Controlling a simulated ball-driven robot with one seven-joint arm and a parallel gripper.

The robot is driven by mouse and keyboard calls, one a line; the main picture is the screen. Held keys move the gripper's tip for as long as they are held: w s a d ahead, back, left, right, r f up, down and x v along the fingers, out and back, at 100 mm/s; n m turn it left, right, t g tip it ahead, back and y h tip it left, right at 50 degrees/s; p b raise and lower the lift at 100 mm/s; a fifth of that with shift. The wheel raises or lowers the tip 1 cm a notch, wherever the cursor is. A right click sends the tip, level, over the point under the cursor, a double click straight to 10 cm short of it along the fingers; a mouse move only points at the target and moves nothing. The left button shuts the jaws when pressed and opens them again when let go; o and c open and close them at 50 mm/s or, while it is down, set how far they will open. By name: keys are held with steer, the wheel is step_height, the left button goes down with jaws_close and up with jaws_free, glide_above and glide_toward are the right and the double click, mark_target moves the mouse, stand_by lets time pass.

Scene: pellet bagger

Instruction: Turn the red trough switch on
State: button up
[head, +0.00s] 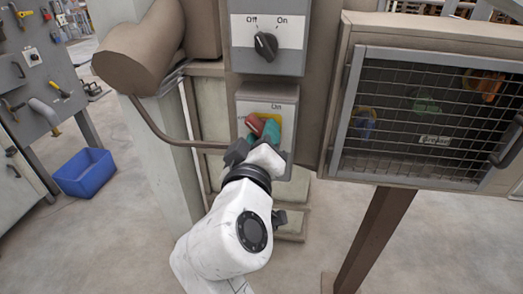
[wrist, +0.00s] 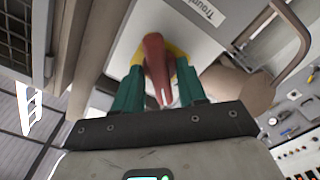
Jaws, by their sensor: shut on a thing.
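The red trough switch (head: 255,125) has a red handle on a yellow plate, on the front of a grey box (head: 285,165). An "On" label shows above it, to the right; the handle leans up and to the left in the head view. My gripper (head: 262,137) has its green fingers around the handle and hides the lower part of the plate. In the wrist view, the red handle (wrist: 156,62) lies between the two green fingers of my gripper (wrist: 160,85). The box's label there is partly cut off and reads "Troun" or similar.
A second grey box with a black knob (head: 266,45), marked "Off" and "On", is just above. A mesh-fronted cabinet (head: 430,120) stands at the right. A brown pipe (head: 165,132) runs close on the left. A blue bin (head: 84,173) sits on the floor.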

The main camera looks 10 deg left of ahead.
steer(key=shift+f+m+b, duration=0.2)
steer(key=shift+m+b, duration=3.3)
steer(key=shift+m, duration=0.7)
steer(key=shift+r, duration=0.1)
steer(key=o, duration=0.7)
steer(key=shift+s, duration=0.1)
steer(key=s, duration=1)
steer(key=shift+s+a, duration=0.2)
steer(key=shift+s, duration=0.1)
